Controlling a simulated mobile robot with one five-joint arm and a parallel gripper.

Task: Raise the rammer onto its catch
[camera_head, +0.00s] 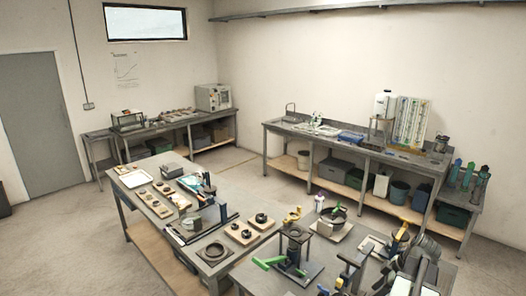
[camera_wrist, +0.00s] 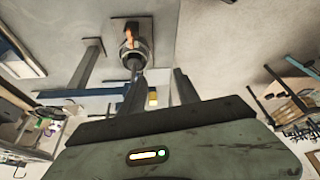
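A small bench device with an upright frame, a dark round top and a green lever (camera_head: 268,263) stands on the near table; it may be the rammer (camera_head: 295,245), but I cannot tell for sure. A yellow part shows just above it. Its catch is too small to make out. In the wrist view, my gripper (camera_wrist: 160,75) shows two dark fingers apart with nothing clearly held between them. Beyond them is a round metal part with an orange piece (camera_wrist: 130,42); I cannot tell which device it belongs to. I cannot pick out my gripper with certainty in the head view.
The near table (camera_head: 235,275) is crowded with a round pan (camera_head: 333,215) and several devices at its right. A second table with a white tray (camera_head: 137,178) adjoins it. Benches line the far walls. Open floor (camera_head: 60,245) lies at the left.

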